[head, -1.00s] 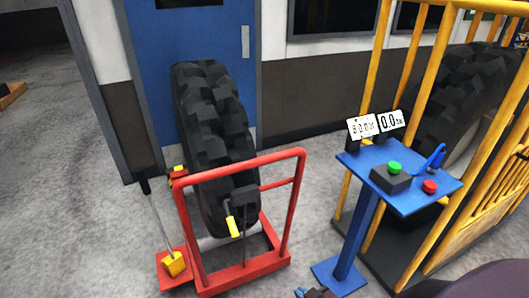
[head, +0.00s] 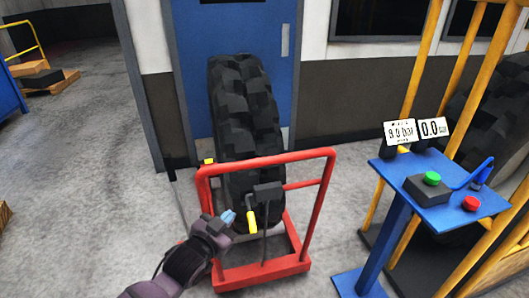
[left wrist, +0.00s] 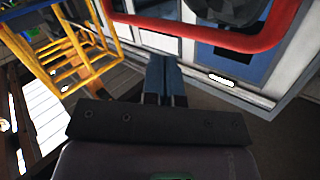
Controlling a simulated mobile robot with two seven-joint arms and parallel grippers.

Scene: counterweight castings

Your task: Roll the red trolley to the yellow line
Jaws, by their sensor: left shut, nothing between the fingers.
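The red trolley (head: 326,200) stands on the grey floor with a large black tyre (head: 245,110) upright in it, in front of a blue door. A yellow-gripped lever (head: 251,221) sits on its near side. My left gripper (head: 228,217) is shut and empty at the near left of the trolley frame; whether it touches the frame I cannot tell. In the left wrist view its blue fingers (left wrist: 165,78) are together, and a red bar (left wrist: 215,42) crosses beyond them. My left forearm hides part of the trolley's left base. No yellow line shows. My right gripper is out of view.
A blue control stand (head: 395,240) with green and red buttons stands right of the trolley. A yellow cage (head: 415,75) holding another tyre is behind it. The blue door (head: 185,60) and wall close off the back. Open floor (head: 80,150) lies to the left.

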